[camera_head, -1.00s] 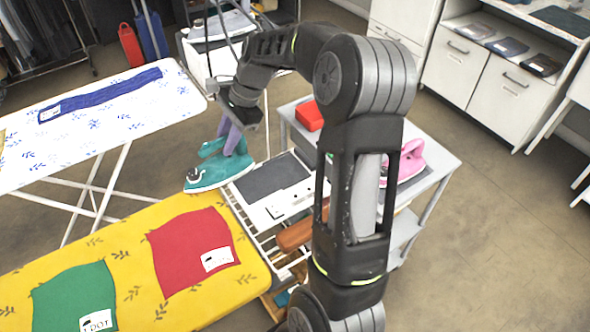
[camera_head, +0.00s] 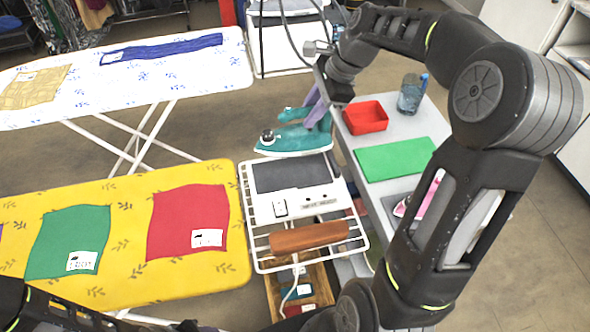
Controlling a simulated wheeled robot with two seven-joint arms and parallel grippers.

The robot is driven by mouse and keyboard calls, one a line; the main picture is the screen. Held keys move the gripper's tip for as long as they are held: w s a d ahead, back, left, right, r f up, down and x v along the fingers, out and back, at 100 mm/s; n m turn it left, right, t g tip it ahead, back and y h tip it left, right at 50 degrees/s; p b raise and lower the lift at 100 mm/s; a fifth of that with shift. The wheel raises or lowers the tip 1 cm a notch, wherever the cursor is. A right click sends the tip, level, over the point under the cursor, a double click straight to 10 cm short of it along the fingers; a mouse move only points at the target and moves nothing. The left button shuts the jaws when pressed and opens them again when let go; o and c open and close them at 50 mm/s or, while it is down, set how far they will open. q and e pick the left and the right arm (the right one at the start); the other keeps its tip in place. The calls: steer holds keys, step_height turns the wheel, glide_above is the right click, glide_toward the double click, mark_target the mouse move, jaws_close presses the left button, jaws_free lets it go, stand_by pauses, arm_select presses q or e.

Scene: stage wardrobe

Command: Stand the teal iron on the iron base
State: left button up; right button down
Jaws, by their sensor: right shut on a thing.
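The teal iron (camera_head: 297,140) is held by its handle in my right gripper (camera_head: 318,112), whose purple-grey fingers are closed on it. The iron is roughly level, its pointed end to the left, just beyond the far edge of the iron base. The iron base is a white unit with a dark grey pad (camera_head: 292,173), on a white wire rack. From this angle I cannot tell the iron's height above it. Part of my left arm shows at the bottom left; its gripper is not clearly in view.
A wooden bar (camera_head: 309,236) lies on the rack's near part. To the right, a grey table holds a red tray (camera_head: 366,117), a green mat (camera_head: 396,159), a glass (camera_head: 410,95) and a pink iron (camera_head: 430,196), partly behind my arm. A yellow ironing board (camera_head: 125,190) stands left.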

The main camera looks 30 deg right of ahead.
mark_target(310, 130)
steer(key=shift+f, duration=3.1)
steer(key=shift+f+p, duration=0.45)
steer(key=shift+f, duration=1.4)
steer(key=shift+f, duration=0.1)
steer(key=c, duration=1.2)
jaws_free()
steer(key=shift+f, duration=0.1)
steer(key=shift+c, duration=0.2)
steer(key=b+v, duration=0.1)
steer(key=v, duration=1.1)
